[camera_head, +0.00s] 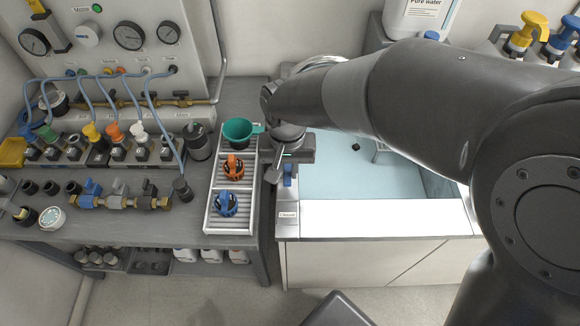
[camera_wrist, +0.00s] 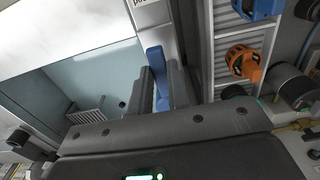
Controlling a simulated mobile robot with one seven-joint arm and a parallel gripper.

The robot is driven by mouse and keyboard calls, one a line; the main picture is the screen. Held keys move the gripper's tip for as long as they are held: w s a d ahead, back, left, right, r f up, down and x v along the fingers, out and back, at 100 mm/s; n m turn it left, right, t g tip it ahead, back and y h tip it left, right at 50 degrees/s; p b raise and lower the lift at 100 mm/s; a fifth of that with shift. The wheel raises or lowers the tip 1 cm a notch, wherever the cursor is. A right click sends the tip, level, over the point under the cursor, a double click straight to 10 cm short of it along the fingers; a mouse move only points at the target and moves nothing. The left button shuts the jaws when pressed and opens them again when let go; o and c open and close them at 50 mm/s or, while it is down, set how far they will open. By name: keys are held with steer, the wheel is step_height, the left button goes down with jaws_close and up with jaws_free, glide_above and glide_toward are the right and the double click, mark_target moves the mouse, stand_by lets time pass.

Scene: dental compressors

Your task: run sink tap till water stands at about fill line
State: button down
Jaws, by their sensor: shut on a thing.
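The sink (camera_head: 455,218) is at the right in the head view, with a pale blue basin that also shows in the wrist view (camera_wrist: 50,88). I cannot make out a fill line or tell the water level. The blue tap lever (camera_head: 289,172) stands at the sink's left edge. In the wrist view, the lever (camera_wrist: 156,62) lies between the two fingers of my gripper (camera_wrist: 160,88), which is shut on it. In the head view, my gripper (camera_head: 287,160) is over the lever and hides part of it. I cannot make out the spout or a water stream.
Left of my gripper, a ribbed tray (camera_head: 213,200) holds a green cup (camera_head: 238,131), an orange valve knob (camera_head: 233,166) and a blue one (camera_head: 228,203). A gauge panel (camera_head: 110,65) and hoses stand further left. Pump bottles (camera_head: 525,38) stand behind the sink.

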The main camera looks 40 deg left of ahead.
mark_target(288, 174)
stand_by(0.4)
steer(key=c, duration=1.4)
jaws_free()
steer(key=shift+o, duration=0.2)
step_height(288, 174, up, 11)
steer(key=shift+f, duration=0.1)
